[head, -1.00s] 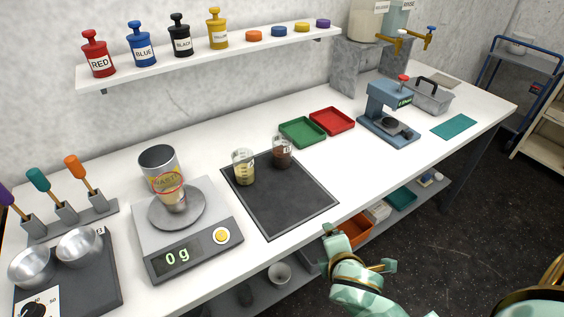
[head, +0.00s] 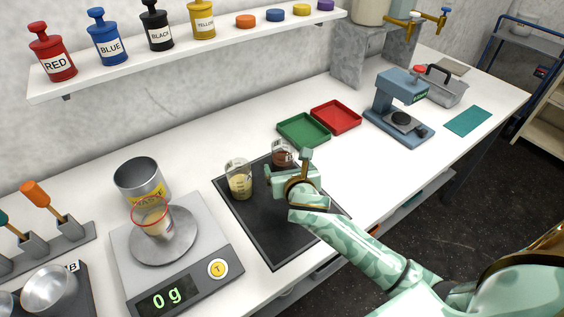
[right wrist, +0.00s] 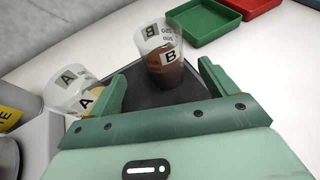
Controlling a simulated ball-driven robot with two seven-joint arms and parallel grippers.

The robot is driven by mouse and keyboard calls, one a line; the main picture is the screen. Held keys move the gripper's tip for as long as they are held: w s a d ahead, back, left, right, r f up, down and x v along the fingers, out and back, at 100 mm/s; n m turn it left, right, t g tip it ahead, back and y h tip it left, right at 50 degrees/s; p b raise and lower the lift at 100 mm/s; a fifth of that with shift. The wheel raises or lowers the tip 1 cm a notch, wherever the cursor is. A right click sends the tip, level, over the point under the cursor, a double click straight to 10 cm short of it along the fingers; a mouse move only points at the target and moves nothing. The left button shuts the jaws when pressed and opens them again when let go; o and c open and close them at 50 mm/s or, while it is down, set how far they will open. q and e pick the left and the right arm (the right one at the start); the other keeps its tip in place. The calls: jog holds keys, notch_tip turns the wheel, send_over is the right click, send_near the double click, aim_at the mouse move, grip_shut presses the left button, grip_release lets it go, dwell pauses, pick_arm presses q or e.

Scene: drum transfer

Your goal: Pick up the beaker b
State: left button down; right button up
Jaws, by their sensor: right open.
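Beaker B (right wrist: 169,72), clear with dark brown contents and a "B" label, stands upright on the black mat (head: 262,241). In the head view beaker B (head: 281,153) is partly hidden behind my right gripper (head: 287,167). My left gripper is not in view.
A scale (head: 203,275) reading 0 g holds a red-rimmed beaker (head: 153,218), left of the mat. A waste can (head: 139,181) stands behind it. Green (head: 303,131) and red (head: 336,117) trays lie behind the mat.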

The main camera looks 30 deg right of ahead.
aim_at(285, 162)
jog(key=x, duration=0.2)
jog(key=shift+w+f, duration=0.25)
jog(key=shift+b+x, duration=0.4)
jog(key=shift+x, duration=0.35)
jog(key=shift+w+d+f, duration=0.1)
jog(key=shift+w+d, duration=0.05)
jog(key=shift+d, duration=0.1)
jog(key=b+x, duration=0.1)
jog(key=x, duration=0.1)
jog(key=b+x, duration=0.1)
jog(key=x, duration=0.1)
jog(key=shift+f, duration=0.3)
jog(key=shift+w+d, duration=0.15)
jog(key=shift+w, duration=0.1)
jog(key=shift+r, duration=0.1)
jog(key=shift+c, duration=0.7)
jog(key=c, duration=1.1)
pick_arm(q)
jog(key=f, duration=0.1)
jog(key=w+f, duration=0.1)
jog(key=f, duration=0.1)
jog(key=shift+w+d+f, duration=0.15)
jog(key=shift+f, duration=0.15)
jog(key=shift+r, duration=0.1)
pick_arm(e)
jog(key=shift+r, duration=0.1)
